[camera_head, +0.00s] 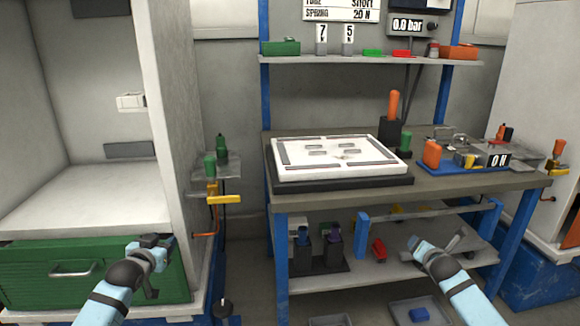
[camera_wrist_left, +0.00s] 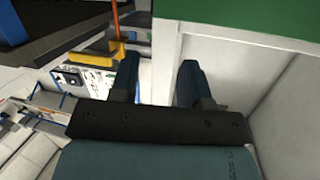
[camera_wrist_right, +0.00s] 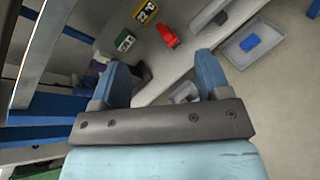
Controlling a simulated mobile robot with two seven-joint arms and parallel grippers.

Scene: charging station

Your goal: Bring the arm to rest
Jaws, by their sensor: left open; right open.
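My left gripper (camera_head: 154,242) is in front of the cabinet at the left, by the green drawer (camera_head: 60,275). In the left wrist view its two dark fingers (camera_wrist_left: 160,84) stand apart with nothing between them. My right gripper (camera_head: 425,245) is in front of the workbench's lower shelf at the right. In the right wrist view its two blue fingers (camera_wrist_right: 164,80) are apart and empty.
The workbench (camera_head: 450,186) bears a white framed board (camera_head: 340,168) and a blue tray with small parts (camera_head: 465,166). The lower shelf (camera_head: 370,272) holds a red item (camera_head: 379,250). A grey bin with a blue block (camera_head: 419,313) is on the floor.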

